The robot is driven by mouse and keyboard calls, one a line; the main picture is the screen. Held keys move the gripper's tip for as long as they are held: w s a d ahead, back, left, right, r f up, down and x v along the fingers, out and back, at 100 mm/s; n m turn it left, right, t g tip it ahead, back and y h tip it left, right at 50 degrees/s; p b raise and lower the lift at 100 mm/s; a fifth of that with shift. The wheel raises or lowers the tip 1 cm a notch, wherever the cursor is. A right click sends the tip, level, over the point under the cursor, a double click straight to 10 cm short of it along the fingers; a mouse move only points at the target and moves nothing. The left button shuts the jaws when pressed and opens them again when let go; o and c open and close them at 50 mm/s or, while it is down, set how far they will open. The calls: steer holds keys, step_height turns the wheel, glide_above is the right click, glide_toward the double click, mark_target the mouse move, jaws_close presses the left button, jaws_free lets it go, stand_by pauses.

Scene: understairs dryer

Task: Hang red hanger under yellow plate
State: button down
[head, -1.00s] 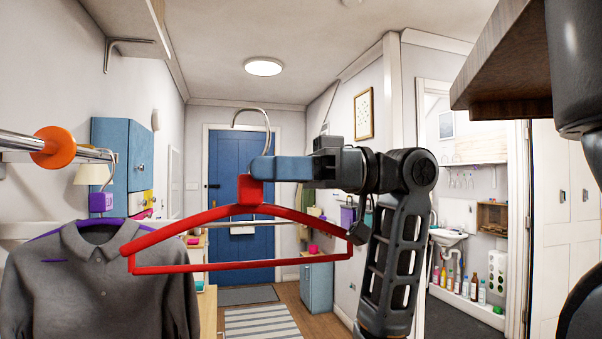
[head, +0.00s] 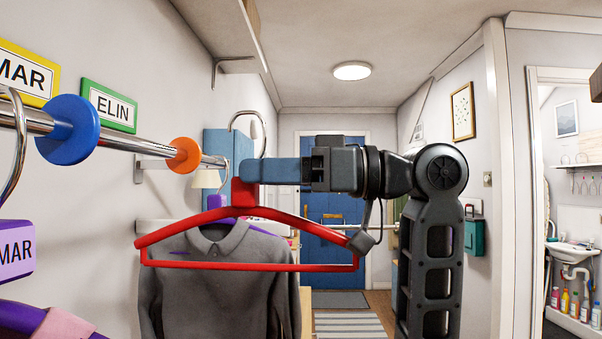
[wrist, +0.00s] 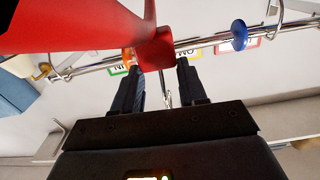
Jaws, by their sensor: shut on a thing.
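The red hanger (head: 247,266) hangs upright from my gripper (head: 245,172), with its metal hook up. My gripper is shut on the red block at the hanger's neck. In the wrist view the red hanger (wrist: 156,48) fills the top left, between the fingers (wrist: 160,85). The yellow plate (head: 30,75), reading "MAR" where the picture cuts it, is on the wall at the far left, above the metal rail (head: 120,140). The hanger is right of the yellow plate, near the rail's far end. I cannot tell whether the hook touches the rail.
A green plate (head: 109,105) reads ELIN. A blue disc (head: 72,130) and an orange disc (head: 185,155) sit on the rail. A grey shirt (head: 215,285) hangs behind the red hanger. A purple hanger with a MAR tag (head: 14,248) is at the near left. Rail between the discs looks bare.

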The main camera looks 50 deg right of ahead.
mark_target(257, 195)
steer(key=x, duration=1.2)
steer(key=shift+a, duration=0.2)
steer(key=shift+d+f+b, duration=0.1)
steer(key=shift+f+b, duration=0.3)
steer(key=shift+f, duration=0.4)
steer(key=shift+f+b, duration=0.4)
steer(key=shift+f, duration=0.3)
steer(key=c, duration=0.5)
jaws_free()
steer(key=shift+c, duration=0.2)
steer(key=shift+s+d, duration=0.1)
steer(key=shift+s, duration=0.05)
steer(key=b+v, duration=0.1)
steer(key=v, duration=0.6)
steer(key=shift+s+d+r, duration=0.1)
steer(key=shift+s+d, duration=0.1)
steer(key=shift+s, duration=0.05)
